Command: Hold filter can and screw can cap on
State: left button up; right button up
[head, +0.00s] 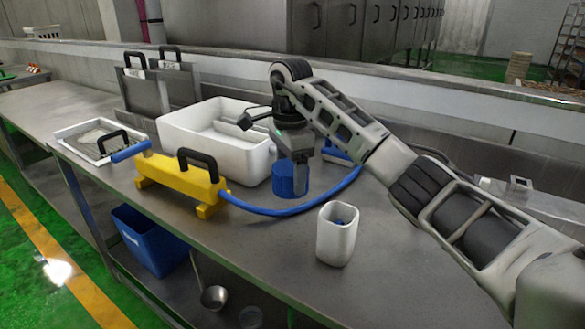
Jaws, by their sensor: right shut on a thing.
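My right gripper (296,180) reaches in from the right and points down at a blue cylindrical can (283,181) standing on the steel table. Its jaws are shut on this blue can, and a grey finger covers part of the can's right side. The can looks upright. I cannot make out a cap on it, because the gripper hides the top. A small blue thing (340,222), too small to identify, lies inside an open white container (336,243) nearer the front. My left gripper is not in view.
A white tub (190,139) stands behind and left of the can. A white tray (78,133) sits far left. The front right tabletop is clear.

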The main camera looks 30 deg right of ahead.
jog(key=n, duration=0.4)
jog(key=shift+a, duration=0.2)
jog(key=n, duration=0.2)
jog(key=shift+s+a+n, duration=0.15)
jog(key=shift+a+n, duration=0.15)
jog(key=shift+a, duration=0.05)
jog(key=s+a+f+n, duration=0.3)
jog(key=s+n, duration=0.3)
jog(key=s, duration=0.2)
jog(key=s+a+f+n, duration=0.4)
jog(key=s+a+n, duration=0.1)
jog(key=s, duration=0.3)
jog(key=shift+s+a+n, duration=0.2)
jog(key=shift+a+n, duration=0.2)
jog(key=shift+n, duration=0.3)
